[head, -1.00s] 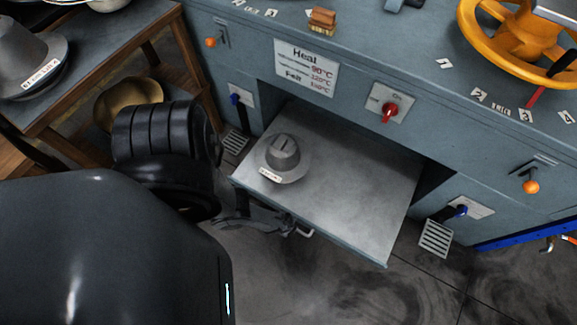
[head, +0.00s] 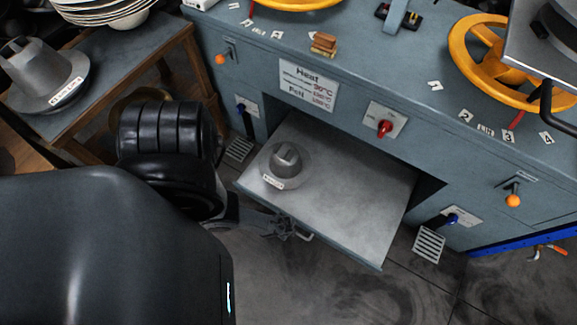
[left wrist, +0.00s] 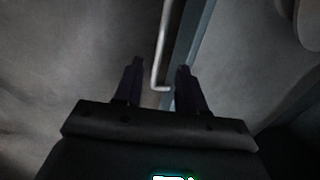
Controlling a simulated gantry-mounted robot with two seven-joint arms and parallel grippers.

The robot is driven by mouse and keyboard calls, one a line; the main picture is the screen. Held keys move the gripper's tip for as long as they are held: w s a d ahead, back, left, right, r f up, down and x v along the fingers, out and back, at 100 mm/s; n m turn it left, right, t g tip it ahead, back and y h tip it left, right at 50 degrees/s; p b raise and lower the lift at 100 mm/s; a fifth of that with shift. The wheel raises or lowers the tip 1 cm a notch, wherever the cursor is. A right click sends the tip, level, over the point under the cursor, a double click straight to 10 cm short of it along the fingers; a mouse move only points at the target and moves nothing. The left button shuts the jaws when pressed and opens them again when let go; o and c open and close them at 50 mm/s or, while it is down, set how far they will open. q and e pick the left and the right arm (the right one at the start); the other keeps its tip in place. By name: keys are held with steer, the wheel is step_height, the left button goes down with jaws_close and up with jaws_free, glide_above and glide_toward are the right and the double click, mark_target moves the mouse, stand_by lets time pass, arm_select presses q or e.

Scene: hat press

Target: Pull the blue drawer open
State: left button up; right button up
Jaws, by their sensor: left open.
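The blue-grey drawer (head: 345,215) stands pulled out from the press cabinet, its flat grey top showing. A small grey hat (head: 286,160) with a white label sits on it near the left side. The metal drawer handle (head: 305,237) is on its front edge, partly hidden by my left gripper (head: 284,228). In the left wrist view, the handle bar (left wrist: 163,45) lies between the two dark fingers of the open left gripper (left wrist: 159,70), apart from both. My right gripper is not in view.
The cabinet face (head: 330,125) rises behind the drawer, with a red knob (head: 384,127) and an orange-tipped lever (head: 513,200). A wooden side table (head: 110,75) with a larger grey hat (head: 45,80) is at left. The floor in front is clear.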

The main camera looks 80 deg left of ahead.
arm_select(q)
steer(key=shift+s+d+r+p, duration=0.1)
steer(key=shift+r+p, duration=0.25)
steer(key=shift+r, duration=0.45)
steer(key=shift+s, duration=0.1)
